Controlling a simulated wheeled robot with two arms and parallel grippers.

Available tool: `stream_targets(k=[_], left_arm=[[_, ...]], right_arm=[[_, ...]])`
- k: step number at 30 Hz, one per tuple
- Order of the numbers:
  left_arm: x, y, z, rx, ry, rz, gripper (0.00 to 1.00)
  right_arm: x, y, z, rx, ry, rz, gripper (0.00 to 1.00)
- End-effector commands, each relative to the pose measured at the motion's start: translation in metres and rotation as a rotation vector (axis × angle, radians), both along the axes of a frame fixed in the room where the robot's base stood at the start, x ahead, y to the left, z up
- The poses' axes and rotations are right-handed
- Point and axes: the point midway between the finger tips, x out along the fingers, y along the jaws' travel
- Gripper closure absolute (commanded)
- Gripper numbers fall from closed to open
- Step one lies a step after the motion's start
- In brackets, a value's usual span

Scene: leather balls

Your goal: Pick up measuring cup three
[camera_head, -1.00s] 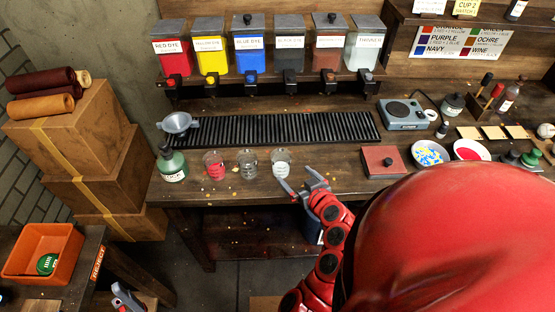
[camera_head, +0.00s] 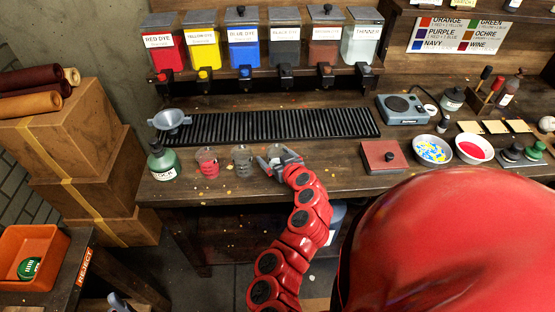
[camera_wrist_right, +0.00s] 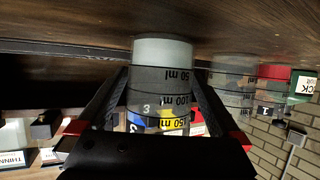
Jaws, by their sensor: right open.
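Measuring cup three (camera_wrist_right: 160,80) is a clear cup with dark ml marks, a "3" and something pale at its bottom. The right wrist view shows it upside down, between the two fingers of my right gripper (camera_wrist_right: 161,92). In the head view, my right gripper (camera_head: 277,161) is at the cup near the bench's front edge and partly hides it. The gripper is open, one finger on each side of the cup; I cannot tell whether they touch it.
A grey cup (camera_head: 242,161) and a cup with red contents (camera_head: 207,163) stand to the left, then a green bottle (camera_head: 163,162). A black grate (camera_head: 270,126) lies behind. A reddish-brown block (camera_head: 383,158) is to the right, with clear bench between.

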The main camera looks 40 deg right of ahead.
Motion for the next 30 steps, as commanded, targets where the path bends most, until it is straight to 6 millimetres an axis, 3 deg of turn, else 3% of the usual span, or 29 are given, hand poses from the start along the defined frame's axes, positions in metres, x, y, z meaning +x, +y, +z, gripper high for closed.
stream_targets(k=[12, 26, 30], left_arm=[[0.0, 0.0, 0.0025, 0.0, 0.0, 0.0, 0.0], [0.0, 0.0, 0.0025, 0.0, 0.0, 0.0, 0.0], [0.0, 0.0, 0.0025, 0.0, 0.0, 0.0, 0.0]], right_arm=[[0.0099, -0.0025, -0.0044, -0.002, -0.001, -0.002, 0.0], [0.0098, -0.0025, -0.0041, -0.002, -0.002, -0.001, 0.81], [0.0098, -0.0024, -0.0039, -0.002, -0.002, -0.001, 0.84]])
